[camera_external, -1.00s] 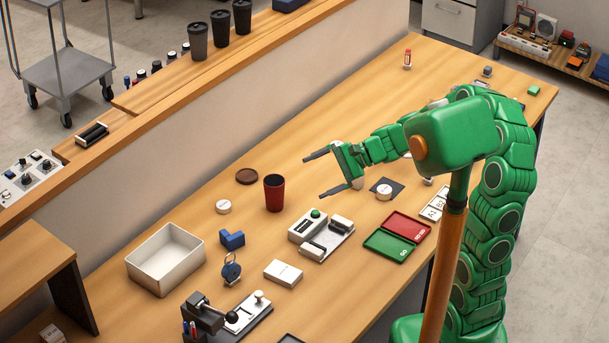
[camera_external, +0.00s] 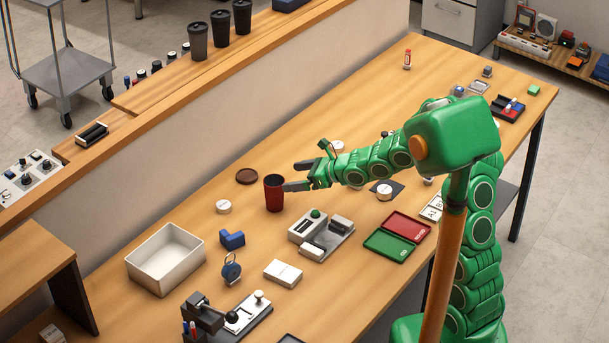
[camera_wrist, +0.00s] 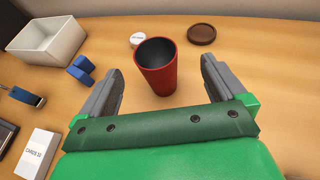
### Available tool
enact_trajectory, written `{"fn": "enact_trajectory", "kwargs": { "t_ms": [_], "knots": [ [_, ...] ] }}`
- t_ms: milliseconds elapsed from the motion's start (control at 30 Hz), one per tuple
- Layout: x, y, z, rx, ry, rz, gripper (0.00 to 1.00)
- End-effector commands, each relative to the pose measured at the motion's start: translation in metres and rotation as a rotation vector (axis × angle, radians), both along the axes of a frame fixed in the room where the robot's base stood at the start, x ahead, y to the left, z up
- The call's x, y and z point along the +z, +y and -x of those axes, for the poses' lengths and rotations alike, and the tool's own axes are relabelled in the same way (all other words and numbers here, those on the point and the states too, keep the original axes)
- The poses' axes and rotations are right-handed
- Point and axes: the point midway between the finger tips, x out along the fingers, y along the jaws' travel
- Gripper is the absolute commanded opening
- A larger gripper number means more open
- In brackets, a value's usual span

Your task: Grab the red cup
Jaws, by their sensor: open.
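The red cup (camera_external: 274,194) stands upright on the wooden table, with a dark inside. In the wrist view the cup (camera_wrist: 158,76) is ahead of my gripper (camera_wrist: 162,84), centred between the two grey fingers and slightly beyond their middle, with a gap on each side. My gripper (camera_external: 294,175) is open and empty. In the external view it is just right of the cup, and one finger overlaps the cup's right edge in the picture. I cannot tell from that view whether it touches.
A brown round disc (camera_external: 247,177) and a white round piece (camera_external: 223,207) lie near the cup. A white bin (camera_external: 137,268) and a blue block (camera_external: 232,240) are to the left. A device with a green button (camera_external: 296,228) stands in front. The partition wall runs behind.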

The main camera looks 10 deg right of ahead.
Motion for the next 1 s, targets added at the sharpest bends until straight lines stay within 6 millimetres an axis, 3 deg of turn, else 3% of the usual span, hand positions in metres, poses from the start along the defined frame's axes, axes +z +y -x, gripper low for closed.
{"fn": "enact_trajectory", "kwargs": {
  "t_ms": [467,800,1000],
  "knots": [
    [-0.013,0.027,-0.01,0.002,0.002,0.0,0.98],
    [-0.028,0.06,-0.022,0.002,-0.001,0.002,0.98],
    [-0.031,0.067,-0.025,0.001,0.001,0.001,0.98]
  ]
}}
